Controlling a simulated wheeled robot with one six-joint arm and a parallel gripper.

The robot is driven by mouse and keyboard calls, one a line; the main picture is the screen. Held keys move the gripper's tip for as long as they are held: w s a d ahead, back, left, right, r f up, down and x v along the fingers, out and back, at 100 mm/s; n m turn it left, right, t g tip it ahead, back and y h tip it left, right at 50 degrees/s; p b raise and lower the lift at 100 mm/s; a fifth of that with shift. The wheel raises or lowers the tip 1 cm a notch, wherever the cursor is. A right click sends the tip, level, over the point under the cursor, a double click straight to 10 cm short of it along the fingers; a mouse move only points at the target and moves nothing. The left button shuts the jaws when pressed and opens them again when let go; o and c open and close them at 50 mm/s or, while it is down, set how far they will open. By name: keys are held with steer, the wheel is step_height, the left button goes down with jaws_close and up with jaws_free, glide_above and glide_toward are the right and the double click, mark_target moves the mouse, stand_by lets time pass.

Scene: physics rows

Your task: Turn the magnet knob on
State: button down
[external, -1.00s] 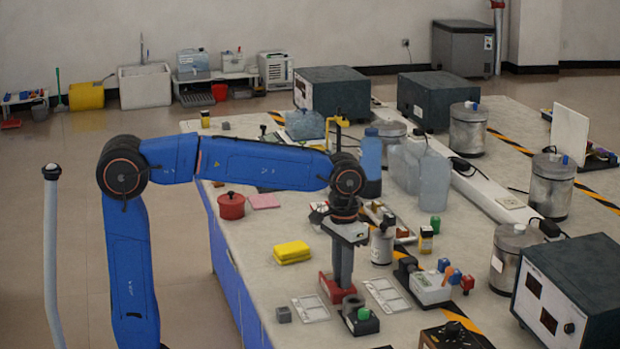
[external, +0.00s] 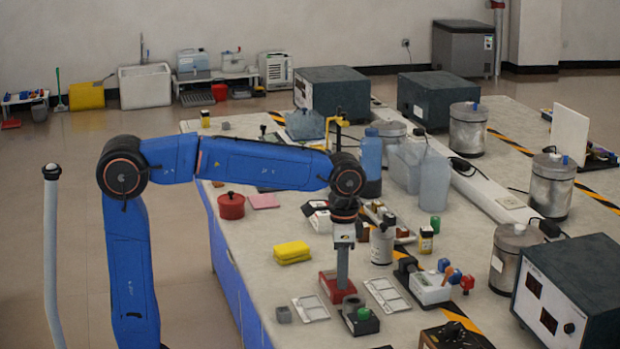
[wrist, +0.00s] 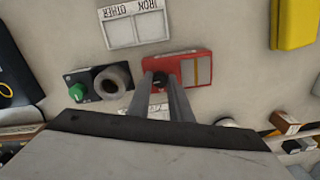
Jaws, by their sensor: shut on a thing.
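The red block (external: 332,284) lies on the table near its front edge, below my gripper (external: 344,284). In the wrist view the red block (wrist: 200,68) has a small black knob (wrist: 158,80) near its left end. My gripper (wrist: 160,82) points down, with its two fingers closed on this knob, one on each side. The fingers hide part of the knob and block, so I cannot read the knob's setting. In the external view the knob is hidden behind the fingers.
A dark box with a green knob (wrist: 77,91) and a grey ring (wrist: 112,80) sits close left of the red block in the wrist view. White labelled trays (external: 387,295) (external: 311,308) flank the block. A yellow sponge stack (external: 292,252) lies behind it.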

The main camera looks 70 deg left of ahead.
stand_by(0.3)
steer(key=c, duration=1.6)
jaws_free()
step_height(320, 180, up, 17)
steer(key=shift+r, duration=0.2)
steer(key=s+a+f+n+t, duration=0.1)
steer(key=s+a+f, duration=0.3)
steer(key=s+f, duration=0.55)
steer(key=s+a+f+n+t, duration=0.1)
steer(key=s+a+f+t, duration=0.15)
steer(key=s+f, duration=0.7)
steer(key=shift+n+t, duration=0.65)
steer(key=shift+n, duration=0.15)
steer(key=s+f, duration=0.8)
steer(key=f, duration=0.1)
steer(key=shift+s+f, duration=0.25)
